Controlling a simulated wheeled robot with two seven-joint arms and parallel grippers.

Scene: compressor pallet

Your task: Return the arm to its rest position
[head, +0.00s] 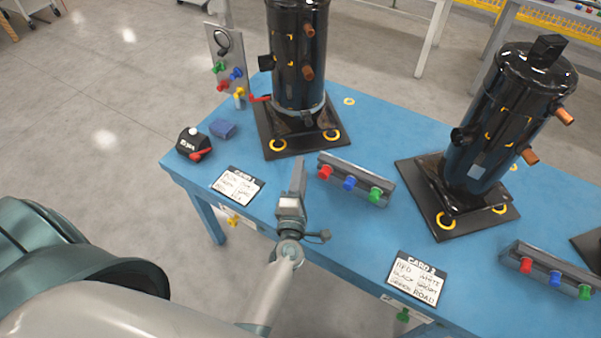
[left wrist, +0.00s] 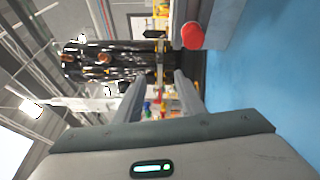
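My left arm comes in from the lower left in the head view. It reaches over the front of the blue table (head: 375,142). My left gripper (head: 298,165) points away from me, between the first card and the rail with coloured plugs. In the left wrist view the two fingers of the left gripper (left wrist: 160,82) stand apart with a clear gap between them. Nothing is held between them. The gripper's height above the table is hard to tell. My right gripper is not in view.
A plug rail (head: 355,181) lies just right of the gripper. A black compressor (head: 298,60) stands behind it, another (head: 505,120) to the right. Cards (head: 238,186) (head: 417,279) lie along the front edge. A black box (head: 193,144) and blue block (head: 222,129) sit left.

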